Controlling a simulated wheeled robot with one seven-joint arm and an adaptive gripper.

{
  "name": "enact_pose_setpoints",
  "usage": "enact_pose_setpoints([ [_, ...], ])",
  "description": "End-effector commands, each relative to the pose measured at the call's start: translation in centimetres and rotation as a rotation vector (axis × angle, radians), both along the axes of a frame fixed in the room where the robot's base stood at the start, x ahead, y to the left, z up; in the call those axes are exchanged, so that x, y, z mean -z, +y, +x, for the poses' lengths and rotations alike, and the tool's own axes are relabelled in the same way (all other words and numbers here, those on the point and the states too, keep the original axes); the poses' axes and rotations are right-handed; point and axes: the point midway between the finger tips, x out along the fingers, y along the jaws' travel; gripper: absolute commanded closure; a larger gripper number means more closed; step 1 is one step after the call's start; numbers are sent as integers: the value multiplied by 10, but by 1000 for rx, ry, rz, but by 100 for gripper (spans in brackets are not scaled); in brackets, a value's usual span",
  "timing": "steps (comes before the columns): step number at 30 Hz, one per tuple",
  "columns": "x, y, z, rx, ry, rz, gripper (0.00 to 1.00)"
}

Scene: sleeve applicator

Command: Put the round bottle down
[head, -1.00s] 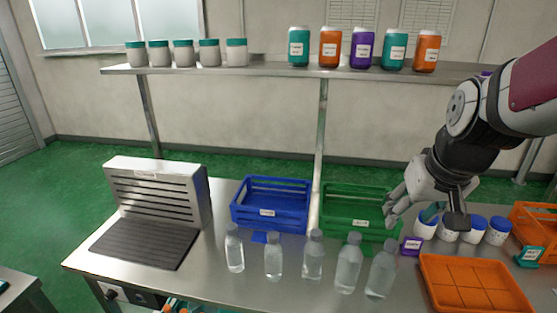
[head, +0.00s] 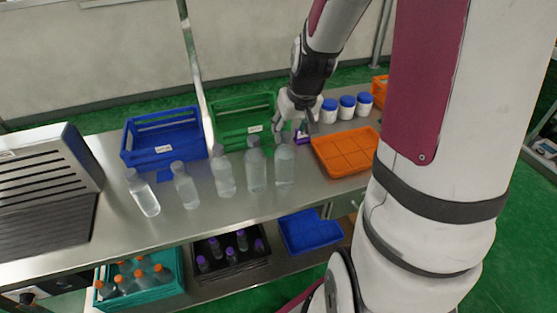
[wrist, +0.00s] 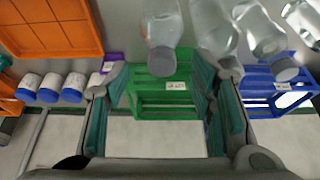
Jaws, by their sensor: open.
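Several clear bottles with grey caps stand upright in a row on the steel table. I cannot tell which one is the round bottle. The rightmost bottle (head: 284,165) stands closest to my gripper (head: 296,128), which is just behind and above its cap. In the wrist view a capped bottle (wrist: 161,30) shows between and beyond the fingertips of my gripper (wrist: 160,72). The two teal-padded fingers are wide apart, with nothing held between them. Whether a finger touches that bottle is not clear.
A green crate (head: 240,106) and a blue crate (head: 130,152) stand behind the bottles. An orange tray (head: 325,165) lies to the right, with white jars with blue lids (head: 347,108) behind it. A grey slatted unit (head: 50,165) stands at the left. Bins sit on the lower shelf.

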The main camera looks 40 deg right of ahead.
Motion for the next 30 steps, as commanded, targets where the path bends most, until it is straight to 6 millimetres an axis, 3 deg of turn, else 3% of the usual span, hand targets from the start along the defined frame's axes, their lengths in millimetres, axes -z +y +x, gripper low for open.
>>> enact_pose_setpoints([
  [13,41,-4,24,-1,3,1,50],
  [23,46,-5,27,0,0,0,50],
  [30,46,-5,27,0,0,0,100],
])
